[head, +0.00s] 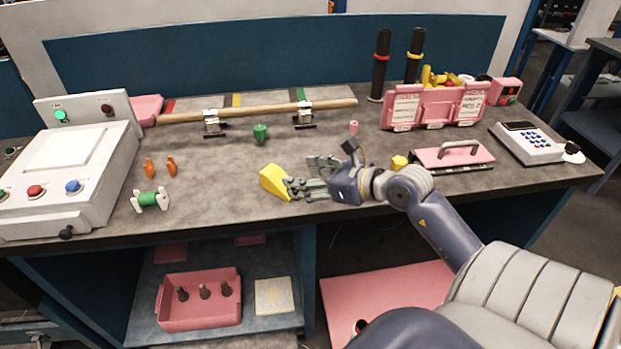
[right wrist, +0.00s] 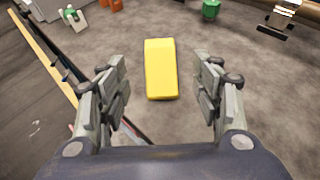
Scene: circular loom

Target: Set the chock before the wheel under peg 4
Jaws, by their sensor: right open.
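A yellow wedge-shaped block (head: 273,182), which looks like the chock, lies on the grey workbench (head: 330,125) near its front edge. My right gripper (head: 302,176) is open just to the right of it, low over the bench. In the right wrist view the yellow block (right wrist: 160,68) shows ahead between the two spread fingers, with a gap on both sides, untouched. I cannot make out a wheel or a numbered peg 4. My left gripper is not in view.
A wooden bar (head: 262,110) rests on two metal holders at the back. A pink lid with handle (head: 452,156) lies right. The bench behind the block is mostly clear.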

